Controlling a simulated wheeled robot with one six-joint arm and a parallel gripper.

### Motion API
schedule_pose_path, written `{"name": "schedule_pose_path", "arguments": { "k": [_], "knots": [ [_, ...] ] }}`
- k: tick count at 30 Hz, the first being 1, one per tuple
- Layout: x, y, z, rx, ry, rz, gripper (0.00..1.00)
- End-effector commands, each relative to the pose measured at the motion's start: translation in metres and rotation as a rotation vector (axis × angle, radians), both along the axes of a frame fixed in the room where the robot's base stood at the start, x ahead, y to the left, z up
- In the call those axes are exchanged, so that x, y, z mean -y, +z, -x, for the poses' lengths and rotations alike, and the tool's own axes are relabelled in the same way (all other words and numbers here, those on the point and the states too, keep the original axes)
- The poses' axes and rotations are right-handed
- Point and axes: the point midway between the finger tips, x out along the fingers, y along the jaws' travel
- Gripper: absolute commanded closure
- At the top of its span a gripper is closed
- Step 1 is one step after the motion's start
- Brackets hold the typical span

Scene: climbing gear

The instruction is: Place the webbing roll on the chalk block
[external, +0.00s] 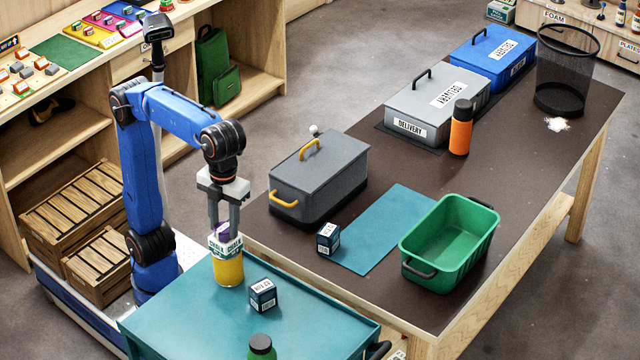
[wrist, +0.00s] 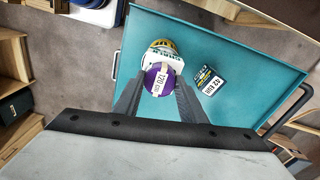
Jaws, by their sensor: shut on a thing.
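The webbing roll (wrist: 158,80) is purple with a white "120 cm" label. My gripper (wrist: 160,92) is shut on it, one finger on each side. In the external view the roll (external: 223,229) shows as a bit of purple between the fingers of my gripper (external: 226,226). The chalk block (external: 225,246) is white with lettering and sits on top of a yellow cylinder (external: 229,272) on the teal cart top. It also shows in the wrist view (wrist: 153,58), partly hidden by the roll. The roll is right over the block; I cannot tell whether they touch.
The brown table has a similar box (external: 328,238), a grey lidded bin (external: 345,178), an open green bin (external: 440,268) and an orange bottle (external: 460,135).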

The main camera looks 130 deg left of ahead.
Motion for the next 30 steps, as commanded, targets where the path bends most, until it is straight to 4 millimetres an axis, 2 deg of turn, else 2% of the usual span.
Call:
{"name": "schedule_pose_path", "arguments": {
  "k": [3, 4, 6, 15, 19, 23, 30],
  "knots": [
    [0.0, -0.002, 0.0, 0.0, 0.0, 0.0, 0.85],
    [0.0, -0.002, 0.0, 0.0, 0.0, 0.0, 0.58],
    [0.0, -0.002, 0.0, 0.0, 0.0, 0.0, 0.44],
    [0.0, -0.001, 0.0, 0.0, 0.0, 0.0, 0.44],
    [0.0, 0.006, -0.001, 0.0, 0.0, 0.0, 0.44],
    [-0.001, 0.025, -0.001, 0.002, 0.0, 0.001, 0.44],
    [-0.004, 0.072, -0.004, 0.003, 0.0, 0.001, 0.44]
  ]
}}
